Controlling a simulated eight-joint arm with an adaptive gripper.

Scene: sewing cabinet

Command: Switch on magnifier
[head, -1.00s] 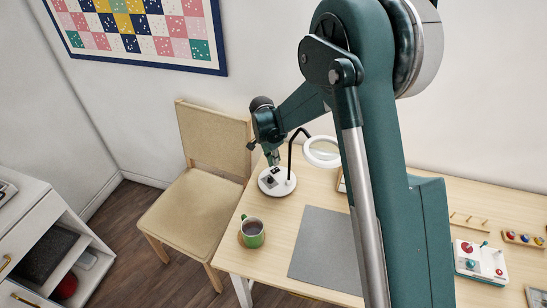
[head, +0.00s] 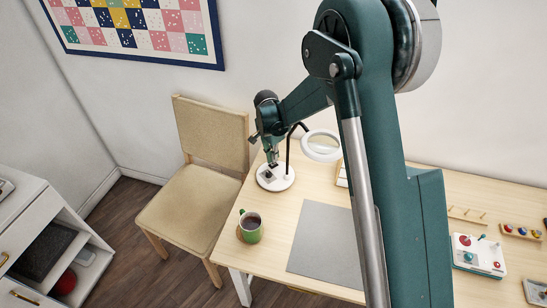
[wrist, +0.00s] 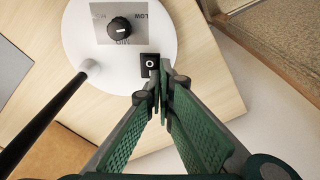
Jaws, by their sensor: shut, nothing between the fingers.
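The magnifier (head: 322,147) stands at the table's back left corner. It has a white ring lens, a black bent neck and a round white base (head: 282,184). In the wrist view, the base (wrist: 80,40) carries a grey plate with a black dial (wrist: 119,27) marked with words such as LOW and MID. Beside the plate is a small black rocker switch (wrist: 150,64) with a white circle mark. My gripper (head: 274,163) is over the base. In the wrist view my gripper (wrist: 160,82) is shut and empty, its tips right beside the switch. I cannot tell whether they touch it.
A green mug (head: 250,227) on a coaster stands at the table's left edge. A grey mat (head: 322,240) lies in the middle. A beige chair (head: 205,190) stands left of the table. The magnifier's black neck (wrist: 45,118) rises close to my gripper.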

